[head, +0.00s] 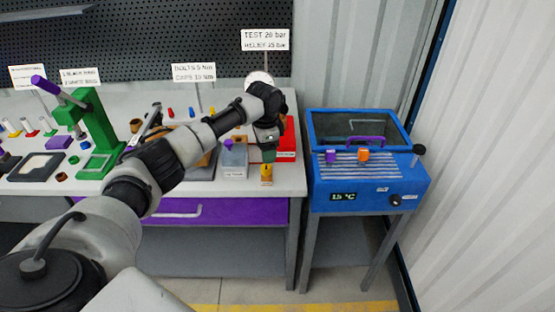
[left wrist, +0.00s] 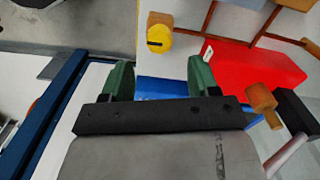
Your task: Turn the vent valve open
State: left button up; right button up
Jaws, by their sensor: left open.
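A small yellow knob with a dark slot, which looks like the vent valve, shows in the left wrist view (left wrist: 158,40) just beyond my fingertips. In the head view a yellow piece (head: 266,175) stands at the bench's front right corner, right under my left gripper (head: 268,155). My left gripper has green fingers, which also show in the left wrist view (left wrist: 160,78), spread apart with nothing between them. The knob lies ahead of the gap and appears apart from both fingers. I cannot tell which way the valve is turned. My right gripper is not in view.
A red box (left wrist: 255,68) and copper-coloured pipes (left wrist: 210,18) are close to the knob. A grey block (head: 234,160) stands to the left on the bench (head: 225,184). A blue bath (head: 370,190) on legs stands right of the bench, across a narrow gap. A green press (head: 98,130) is further left.

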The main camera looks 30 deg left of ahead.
aim_at(266, 166)
pick_arm(q)
jog(key=shift+w+f, duration=0.2)
jog(key=shift+f, duration=0.05)
jog(key=f, duration=0.4)
jog(key=f+p, duration=0.1)
jog(key=shift+s+f, duration=0.25)
jog(key=shift+f, duration=0.55)
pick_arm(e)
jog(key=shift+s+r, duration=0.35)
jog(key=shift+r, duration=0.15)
pick_arm(q)
jog(key=shift+c, duration=0.2)
